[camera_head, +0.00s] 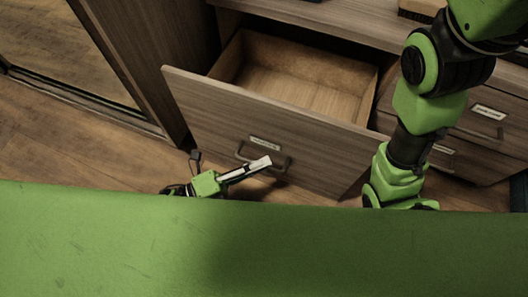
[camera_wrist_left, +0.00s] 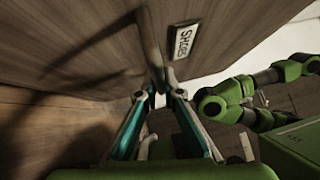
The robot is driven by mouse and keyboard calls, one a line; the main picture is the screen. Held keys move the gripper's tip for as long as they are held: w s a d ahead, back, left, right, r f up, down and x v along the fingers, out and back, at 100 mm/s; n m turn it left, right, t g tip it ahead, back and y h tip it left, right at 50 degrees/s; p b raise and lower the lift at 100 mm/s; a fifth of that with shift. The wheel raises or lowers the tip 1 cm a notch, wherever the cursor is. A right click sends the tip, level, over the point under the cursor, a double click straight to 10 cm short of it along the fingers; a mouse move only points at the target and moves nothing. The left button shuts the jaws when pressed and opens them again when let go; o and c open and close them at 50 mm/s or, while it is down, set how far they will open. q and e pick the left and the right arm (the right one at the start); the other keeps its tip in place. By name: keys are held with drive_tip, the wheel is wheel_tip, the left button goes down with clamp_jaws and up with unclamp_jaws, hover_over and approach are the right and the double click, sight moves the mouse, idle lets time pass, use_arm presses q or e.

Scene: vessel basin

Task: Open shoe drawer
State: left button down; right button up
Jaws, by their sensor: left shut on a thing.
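The wooden shoe drawer (camera_head: 245,117) is pulled well out of its cabinet in the head view, and its inside is bare. A pale label (camera_head: 264,142) and a dark bar handle (camera_head: 285,163) are on its front. My left gripper (camera_head: 262,164) is at the handle. In the left wrist view the fingers (camera_wrist_left: 160,93) close together at the handle (camera_wrist_left: 153,50), below the label (camera_wrist_left: 186,40). The fingertips partly hide the handle. My right arm is at the right, but its gripper does not show.
The cabinet top (camera_head: 320,20) lies behind the open drawer, with a brush-like object (camera_head: 417,10) at its edge. Other shut drawers (camera_head: 478,123) are at the right. A mirror-like panel (camera_head: 65,45) stands at the left. Wooden floor (camera_head: 85,150) is clear at the left.

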use_arm(q)
drive_tip(key=shift+s+a, duration=0.2)
drive_tip(key=c, duration=2.2)
unclamp_jaws()
drive_tip(key=shift+o, duration=0.2)
drive_tip(key=v, duration=1.2)
